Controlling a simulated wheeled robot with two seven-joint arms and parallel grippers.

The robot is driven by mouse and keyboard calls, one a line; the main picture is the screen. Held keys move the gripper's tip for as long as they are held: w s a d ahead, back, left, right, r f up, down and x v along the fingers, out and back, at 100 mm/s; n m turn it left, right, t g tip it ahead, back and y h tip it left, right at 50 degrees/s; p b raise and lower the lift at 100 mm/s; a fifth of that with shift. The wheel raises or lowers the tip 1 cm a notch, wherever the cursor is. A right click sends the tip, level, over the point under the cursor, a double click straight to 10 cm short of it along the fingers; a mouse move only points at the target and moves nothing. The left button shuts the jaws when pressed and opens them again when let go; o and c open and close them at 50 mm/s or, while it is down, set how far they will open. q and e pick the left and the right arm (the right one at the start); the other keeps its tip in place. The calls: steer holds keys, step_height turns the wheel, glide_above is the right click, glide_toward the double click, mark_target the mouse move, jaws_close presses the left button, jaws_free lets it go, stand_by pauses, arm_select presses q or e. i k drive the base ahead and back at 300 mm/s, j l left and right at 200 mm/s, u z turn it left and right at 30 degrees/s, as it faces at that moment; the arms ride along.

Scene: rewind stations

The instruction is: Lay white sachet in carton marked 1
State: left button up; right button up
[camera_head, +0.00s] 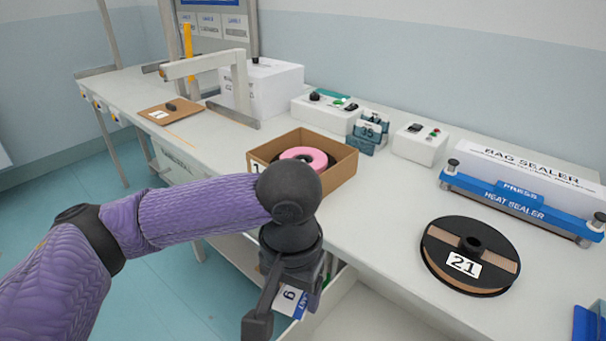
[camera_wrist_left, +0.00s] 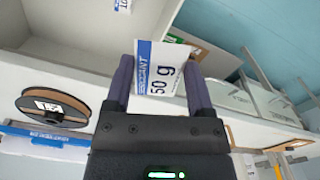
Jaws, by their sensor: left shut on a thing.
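The white sachet (camera_wrist_left: 160,78) with a blue band and "50 g" print is between the two fingers of my left gripper (camera_wrist_left: 160,88) in the left wrist view. My left gripper (camera_head: 285,312) is shut on it. In the head view the sachet (camera_head: 291,302) shows partly behind the gripper, below the front edge of the bench. The open brown carton (camera_head: 343,171) marked 1 stands on the bench, behind and above my gripper in the picture. It holds a pink ring (camera_head: 318,156) and something dark. My wrist hides its front left part.
A reel (camera_head: 470,255) marked 21 lies on the bench at the right. The heat sealer (camera_head: 515,205) stands behind it. An open drawer (camera_head: 365,315) is below the bench edge; another sachet (camera_wrist_left: 122,5) shows in the wrist view. A grey frame (camera_head: 240,95) stands left of the carton.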

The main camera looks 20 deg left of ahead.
mark_target(303, 158)
steer(key=j+z, duration=0.2)
steer(key=j, duration=0.4)
steer(key=i+j+z, duration=0.1)
steer(key=j+z, duration=0.15)
steer(key=j, duration=0.35)
steer(key=j+z, duration=0.2)
steer(key=j, duration=0.4)
steer(key=k+j+z, duration=0.2)
steer(key=j, duration=0.4)
steer(key=j+z, duration=0.25)
steer(key=j, duration=0.35)
